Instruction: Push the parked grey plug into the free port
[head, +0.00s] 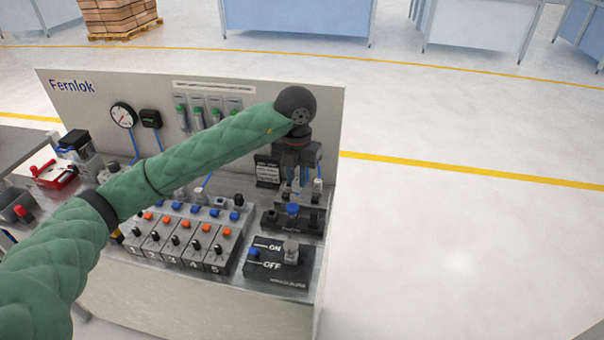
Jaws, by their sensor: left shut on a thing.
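My left gripper (301,178), at the end of the green-sleeved arm, points down above the right end of the bench panel. It is shut on a small light grey plug (296,187), which is partly hidden by the fingers. Another light grey piece (318,187) with a blue cable shows just right of it. Below is a black block (312,224) with a blue-topped piece (293,209) standing at it. I cannot make out the free port, or whether the plug touches the block. My right gripper is not in view.
A black ON/OFF box (278,268) with a grey knob (290,251) stands in front. Numbered valve modules (180,241) with orange and blue caps lie to its left. The back panel (70,110) carries a gauge (123,115). The floor at right is clear.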

